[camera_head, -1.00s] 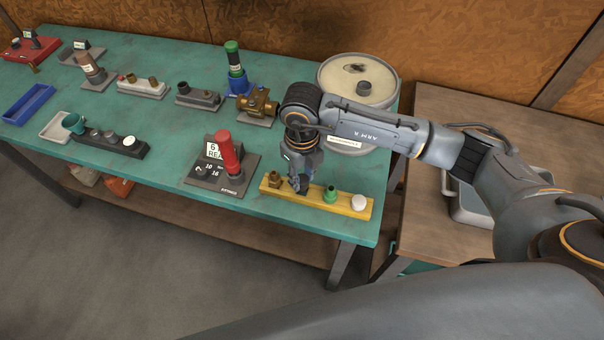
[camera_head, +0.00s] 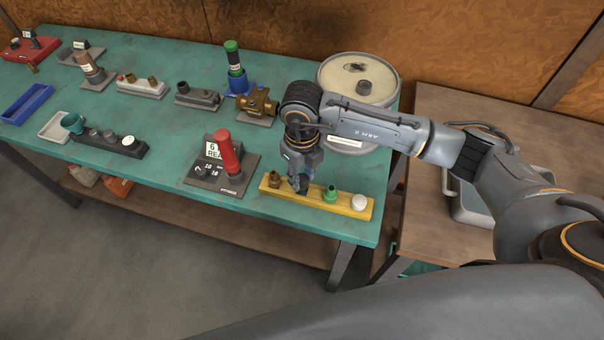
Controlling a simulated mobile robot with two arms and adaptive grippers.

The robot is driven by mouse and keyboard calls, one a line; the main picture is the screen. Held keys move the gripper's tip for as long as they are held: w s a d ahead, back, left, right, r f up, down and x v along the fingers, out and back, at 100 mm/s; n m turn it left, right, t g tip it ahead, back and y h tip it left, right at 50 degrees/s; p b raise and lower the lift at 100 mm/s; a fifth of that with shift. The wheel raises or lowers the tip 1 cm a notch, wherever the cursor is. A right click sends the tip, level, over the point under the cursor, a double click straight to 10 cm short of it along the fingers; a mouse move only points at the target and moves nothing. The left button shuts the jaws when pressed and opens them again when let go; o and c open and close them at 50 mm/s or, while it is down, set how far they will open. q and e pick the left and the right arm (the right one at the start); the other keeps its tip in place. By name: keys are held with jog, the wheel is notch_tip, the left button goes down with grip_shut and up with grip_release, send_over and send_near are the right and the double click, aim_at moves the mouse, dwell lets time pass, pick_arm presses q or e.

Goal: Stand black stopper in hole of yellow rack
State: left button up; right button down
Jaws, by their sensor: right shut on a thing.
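The yellow rack (camera_head: 349,208) lies near the front right edge of the teal table. It carries a brass fitting (camera_head: 274,180) at its left end, a green stopper (camera_head: 331,194) right of the middle and a white stopper (camera_head: 358,202) at its right end. My right gripper (camera_head: 299,187) points down over the rack between the brass fitting and the green stopper. It is shut on the black stopper (camera_head: 303,192), which is mostly hidden by the fingers. I cannot tell whether the stopper is inside a hole. My left gripper is not in view.
A grey block with a red cylinder (camera_head: 229,152) stands left of the rack. A brass valve (camera_head: 258,102) and a round pale drum (camera_head: 345,72) stand behind. A black rack (camera_head: 110,143) and blue tray (camera_head: 27,103) lie further left. The table left of the drum has clear patches.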

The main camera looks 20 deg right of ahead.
aim_at(302, 179)
jog(key=shift+f+b, duration=1.25)
jog(key=shift+f, duration=0.15)
jog(key=c, duration=0.9)
grip_release()
jog(key=shift+c, duration=0.2)
jog(key=shift+r, duration=0.2)
notch_tip(302, 179, up, 12)
jog(key=shift+f, duration=0.2)
